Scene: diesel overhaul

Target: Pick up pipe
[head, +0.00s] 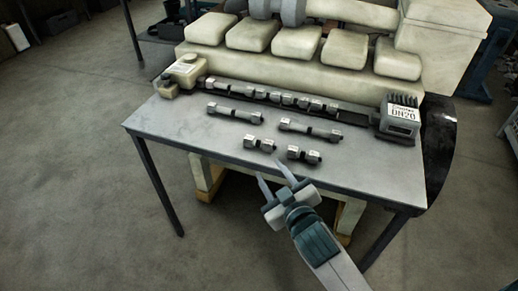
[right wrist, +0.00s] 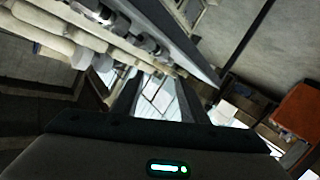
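Two longer grey pipe pieces with hex ends lie on the grey table (head: 180,131), a left one (head: 234,114) and a right one (head: 309,129). Two shorter pieces lie nearer the front edge, a left one (head: 260,144) and a right one (head: 304,155). Which one is the task's pipe I cannot tell. My right gripper (head: 273,174) is open and empty at the table's front edge, close to the short pieces and apart from them. Its two spread fingers also show in the right wrist view (right wrist: 157,98). My left gripper is not in view.
A row of hex fittings (head: 270,95) lies along the table's back. A box marked DN20 (head: 402,117) stands at the right end, and cream containers (head: 186,70) stand at the left. A large cream engine (head: 290,75) rises behind. The table's left front is clear.

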